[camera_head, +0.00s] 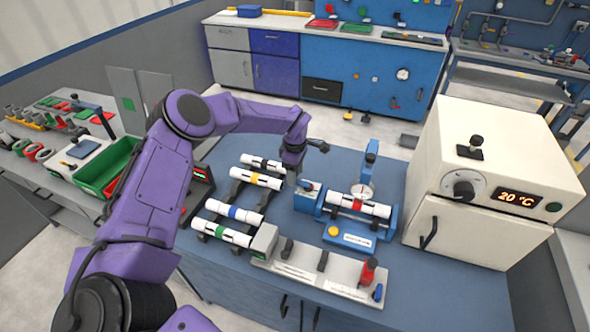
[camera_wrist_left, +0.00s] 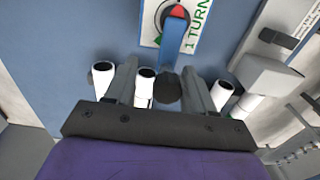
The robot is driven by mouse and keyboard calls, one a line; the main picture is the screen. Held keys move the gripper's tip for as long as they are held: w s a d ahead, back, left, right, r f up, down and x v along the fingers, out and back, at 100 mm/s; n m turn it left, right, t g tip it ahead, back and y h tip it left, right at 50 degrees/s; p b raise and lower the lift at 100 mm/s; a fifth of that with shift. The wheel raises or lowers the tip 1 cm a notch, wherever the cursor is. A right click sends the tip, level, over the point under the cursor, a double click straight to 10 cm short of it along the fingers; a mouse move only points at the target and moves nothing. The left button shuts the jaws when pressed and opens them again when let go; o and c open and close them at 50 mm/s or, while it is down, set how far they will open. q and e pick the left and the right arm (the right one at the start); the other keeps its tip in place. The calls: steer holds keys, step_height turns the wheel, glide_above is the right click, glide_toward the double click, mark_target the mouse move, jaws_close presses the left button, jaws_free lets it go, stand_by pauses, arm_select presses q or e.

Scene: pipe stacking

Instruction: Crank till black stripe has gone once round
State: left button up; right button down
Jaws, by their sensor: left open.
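A blue box (camera_head: 308,196) stands at the fixture's left end. In the left wrist view, a blue crank arm (camera_wrist_left: 170,58) runs from a red hub (camera_wrist_left: 177,14) on a plate marked "1 TURN" (camera_wrist_left: 200,18). Its black knob (camera_wrist_left: 167,88) shows between the fingers of my left gripper (camera_wrist_left: 160,88), which is open. In the head view my left gripper (camera_head: 292,177) is just left of the box. My right gripper is not in view.
Several banded white pipes lie on racks left of the fixture, including one with a blue band (camera_head: 234,212). A grey tray (camera_head: 315,279) with a red tool (camera_head: 367,271) is in front. A white oven (camera_head: 490,185) stands at right.

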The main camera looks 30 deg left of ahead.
arm_select(q)
steer(key=shift+s+r, duration=0.2)
steer(key=shift+s, duration=0.05)
steer(key=shift+s+r, duration=0.2)
steer(key=shift+s, duration=0.05)
steer(key=c, duration=1)
steer(key=shift+w+f, duration=0.1)
jaws_close()
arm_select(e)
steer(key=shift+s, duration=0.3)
arm_select(q)
steer(key=shift+f, duration=0.1)
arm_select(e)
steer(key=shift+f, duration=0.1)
